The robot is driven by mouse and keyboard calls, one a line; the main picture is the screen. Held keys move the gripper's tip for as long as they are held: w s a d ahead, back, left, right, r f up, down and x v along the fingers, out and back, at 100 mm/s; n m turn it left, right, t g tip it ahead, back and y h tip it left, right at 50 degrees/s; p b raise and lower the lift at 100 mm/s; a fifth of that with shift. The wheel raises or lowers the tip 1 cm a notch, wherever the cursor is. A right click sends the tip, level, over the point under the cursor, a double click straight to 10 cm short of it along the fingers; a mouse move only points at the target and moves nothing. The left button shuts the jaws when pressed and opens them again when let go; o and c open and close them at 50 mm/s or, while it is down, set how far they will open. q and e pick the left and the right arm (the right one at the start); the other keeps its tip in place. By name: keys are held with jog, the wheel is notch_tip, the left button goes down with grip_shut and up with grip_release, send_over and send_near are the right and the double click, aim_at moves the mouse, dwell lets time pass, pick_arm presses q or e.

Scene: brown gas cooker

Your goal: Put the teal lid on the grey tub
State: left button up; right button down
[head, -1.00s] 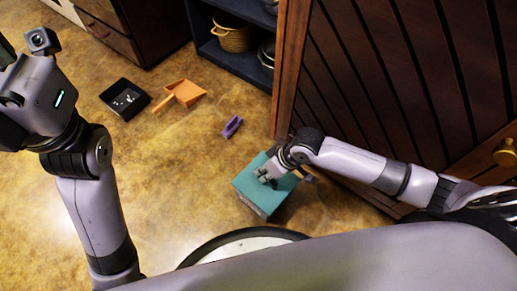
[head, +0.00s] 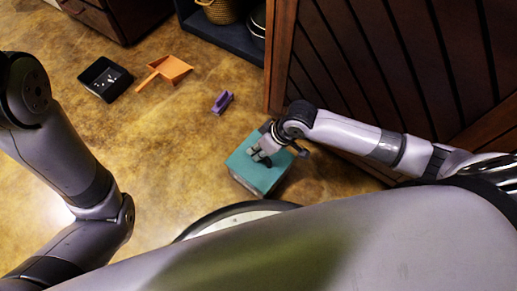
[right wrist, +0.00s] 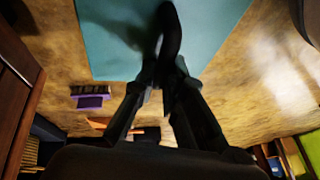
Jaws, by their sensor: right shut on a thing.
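The teal lid (head: 256,178) lies over the top of the grey tub (head: 244,187) on the floor, right of centre in the head view. The lid looks flat and roughly lined up with the tub. Only a strip of the tub's side shows below it. My right gripper (head: 262,156) is on top of the lid, shut on it near the middle. In the right wrist view the teal lid (right wrist: 112,45) fills the top, with the gripper's fingers (right wrist: 166,84) close together against it. What part they grip is dark and unclear. My left gripper is out of view.
A wooden cabinet (head: 385,65) stands close behind the tub and my right arm. A purple brush (head: 221,102), an orange dustpan (head: 172,70) and a black tray (head: 103,82) with white bits lie farther off on the floor. The floor left of the tub is clear.

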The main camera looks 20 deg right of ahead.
jog(key=shift+f, duration=0.6)
dwell(0.3)
jog(key=shift+f, duration=0.45)
jog(key=c, duration=1.6)
grip_release()
jog(key=shift+o, duration=0.2)
jog(key=v, duration=0.7)
jog(key=shift+s+d+r, duration=0.1)
jog(key=shift+d+r, duration=0.05)
jog(key=shift+r, duration=0.05)
